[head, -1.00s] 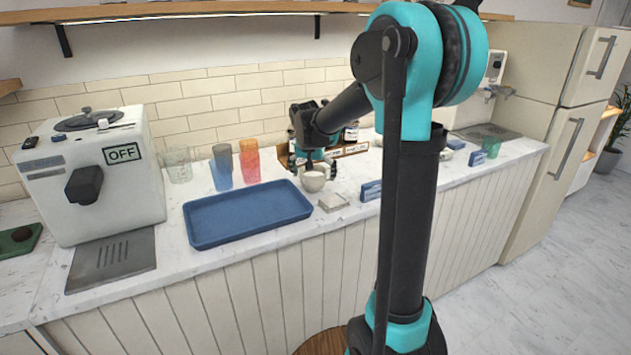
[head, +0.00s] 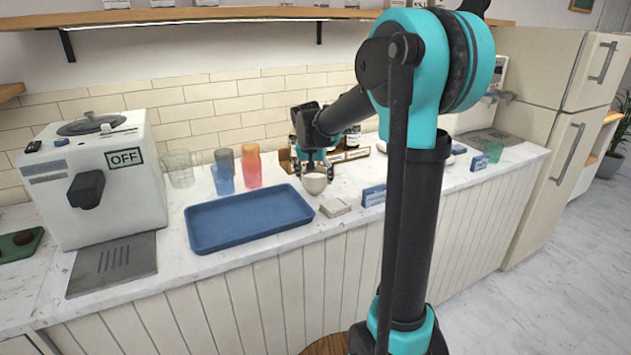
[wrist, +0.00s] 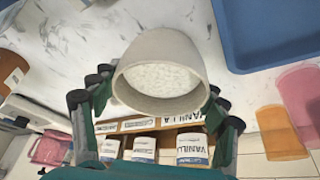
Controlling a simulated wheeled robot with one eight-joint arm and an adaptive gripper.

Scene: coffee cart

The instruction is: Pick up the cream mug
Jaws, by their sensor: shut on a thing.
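The cream mug (head: 315,183) is a small pale cup between the fingers of my gripper (head: 316,163), just right of the blue tray in the head view. In the wrist view the mug (wrist: 160,50) fills the upper middle, its open mouth with a speckled pale inside facing the camera. The fingers of my gripper (wrist: 160,103) close on both sides of it. I cannot tell from the head view exactly how far its base is above the counter. No handle shows.
A blue tray (head: 250,239) lies left of the mug. Clear, blue and red tumblers (head: 250,167) stand behind the tray. A pale coaster stack (head: 335,207) and a small blue box (head: 373,195) sit at the right. A wooden rack (head: 357,154) with vanilla containers stands behind my gripper.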

